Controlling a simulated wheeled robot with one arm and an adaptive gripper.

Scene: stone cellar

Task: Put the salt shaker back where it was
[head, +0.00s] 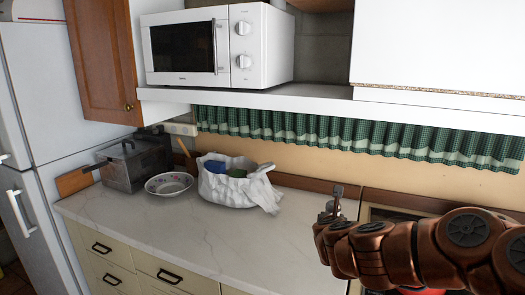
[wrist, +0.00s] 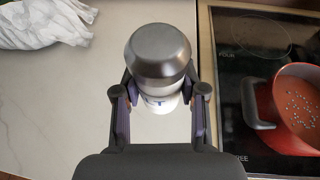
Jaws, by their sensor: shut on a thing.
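The salt shaker (wrist: 158,52) has a grey metal cap and a white lower body. In the wrist view it is between the two fingers of my gripper (wrist: 160,105), which is shut on it. The shaker is above or on the white marble counter (wrist: 60,110), near its right edge beside the cooktop; I cannot tell whether its base touches. In the head view my gripper (head: 333,198) is at the right end of the counter, and my arm hides much of what lies behind it. The shaker is not clearly visible there.
A red pot (wrist: 298,105) with a dark handle stands on the black cooktop (wrist: 235,50), right of my gripper. A white bag (head: 235,188), a patterned bowl (head: 169,184) and a metal box (head: 135,163) stand on the left of the counter. The counter's middle front is clear.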

